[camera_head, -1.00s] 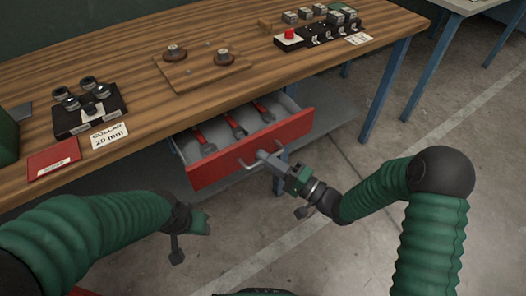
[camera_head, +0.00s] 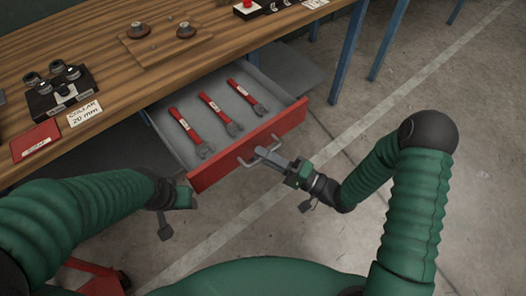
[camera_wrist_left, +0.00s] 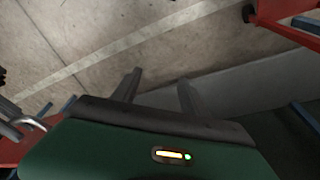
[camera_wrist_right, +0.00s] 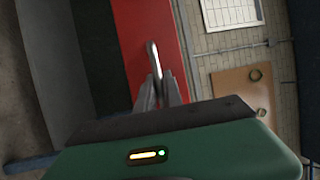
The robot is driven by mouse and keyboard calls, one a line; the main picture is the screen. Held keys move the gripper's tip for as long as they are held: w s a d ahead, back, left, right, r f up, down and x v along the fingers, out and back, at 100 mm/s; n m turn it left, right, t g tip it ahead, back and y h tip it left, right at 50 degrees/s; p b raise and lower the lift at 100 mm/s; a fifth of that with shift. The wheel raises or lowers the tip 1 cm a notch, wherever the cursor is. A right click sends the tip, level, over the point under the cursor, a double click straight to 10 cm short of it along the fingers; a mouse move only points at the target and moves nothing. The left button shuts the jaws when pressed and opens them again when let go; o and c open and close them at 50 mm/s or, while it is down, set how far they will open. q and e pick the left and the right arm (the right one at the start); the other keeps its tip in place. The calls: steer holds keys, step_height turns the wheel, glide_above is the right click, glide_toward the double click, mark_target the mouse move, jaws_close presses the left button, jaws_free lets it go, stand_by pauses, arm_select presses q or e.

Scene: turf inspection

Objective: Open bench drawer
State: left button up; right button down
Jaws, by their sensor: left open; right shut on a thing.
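The bench drawer (camera_head: 210,112) is pulled well out from under the wooden bench top (camera_head: 90,68), with a red front (camera_head: 230,160) and a grey inside. Several red-handled wrenches (camera_head: 221,112) lie in it. My right gripper (camera_head: 264,156) is shut on the metal drawer handle (camera_head: 247,163). In the right wrist view the handle (camera_wrist_right: 153,58) runs between the fingers (camera_wrist_right: 160,92) against the red front. My left gripper (camera_head: 164,222) is open and empty, left of the drawer front and apart from it.
On the bench are a wooden board with two knobs (camera_head: 163,38), a black block with cylindrical parts (camera_head: 60,88), a "COLLAR 20 mm" card (camera_head: 84,113) and a red booklet (camera_head: 35,141). Blue bench legs (camera_head: 347,50) stand behind. The floor (camera_head: 330,240) in front is clear.

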steer(key=shift+f, duration=0.2)
steer(key=c, duration=1.5)
jaws_free()
steer(key=shift+w, duration=0.2)
steer(key=shift+r, duration=0.1)
steer(key=p+v, duration=0.2)
steer(key=v, duration=1.5)
steer(key=shift+s, duration=0.1)
